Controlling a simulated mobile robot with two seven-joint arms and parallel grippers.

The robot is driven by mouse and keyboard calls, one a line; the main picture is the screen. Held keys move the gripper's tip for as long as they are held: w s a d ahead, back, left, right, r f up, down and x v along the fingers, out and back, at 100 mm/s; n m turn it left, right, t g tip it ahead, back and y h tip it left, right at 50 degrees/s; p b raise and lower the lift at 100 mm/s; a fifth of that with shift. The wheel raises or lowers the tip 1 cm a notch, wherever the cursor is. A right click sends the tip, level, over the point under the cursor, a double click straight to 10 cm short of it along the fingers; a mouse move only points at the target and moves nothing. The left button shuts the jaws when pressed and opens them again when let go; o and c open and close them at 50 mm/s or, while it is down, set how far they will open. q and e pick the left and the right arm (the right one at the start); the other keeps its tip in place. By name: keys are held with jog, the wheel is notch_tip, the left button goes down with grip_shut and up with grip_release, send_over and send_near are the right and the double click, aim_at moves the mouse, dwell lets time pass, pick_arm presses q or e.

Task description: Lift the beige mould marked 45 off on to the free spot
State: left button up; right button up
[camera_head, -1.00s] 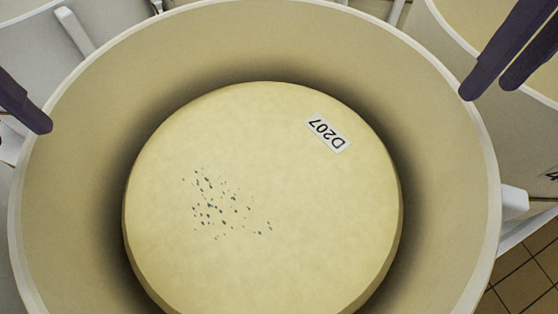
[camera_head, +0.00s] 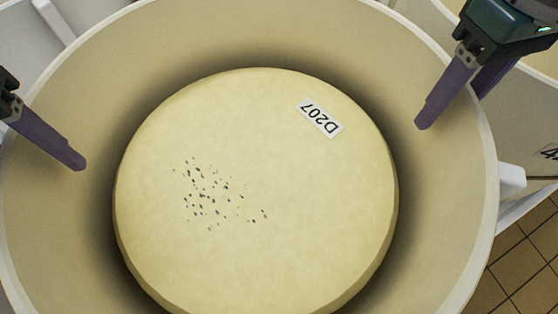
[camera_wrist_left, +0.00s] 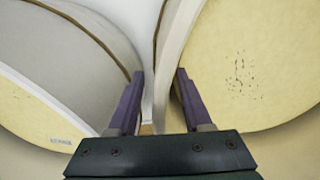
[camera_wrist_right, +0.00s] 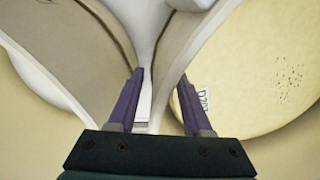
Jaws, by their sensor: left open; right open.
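A large round beige mould (camera_head: 232,39) fills the middle of the head view. A pale yellow cheese with a white label reading D207 (camera_head: 250,180) lies inside it. No number shows on this mould's visible wall. My left gripper (camera_head: 45,140) is open at the mould's left rim, one finger over the inside. In the left wrist view the rim runs between its fingertips (camera_wrist_left: 159,72). My right gripper (camera_head: 455,92) is open at the right rim, one finger inside and one behind it. The right wrist view shows the wall between its fingertips (camera_wrist_right: 161,72). Neither gripper visibly grips the wall.
Another beige mould (camera_head: 520,125) stands close on the right, with a mark starting with 4 cut off by the picture edge. A white lug (camera_head: 512,180) juts from the middle mould's right side. Tiled floor (camera_head: 525,260) shows at lower right. The free spot is not identifiable.

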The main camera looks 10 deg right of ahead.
pick_arm(q)
jog(key=shift+f, duration=1.05)
pick_arm(e)
jog(key=shift+f, duration=1.05)
pick_arm(q)
grip_shut()
pick_arm(e)
grip_shut()
pick_arm(q)
jog(key=shift+r, duration=0.1)
pick_arm(e)
jog(key=shift+r, duration=0.1)
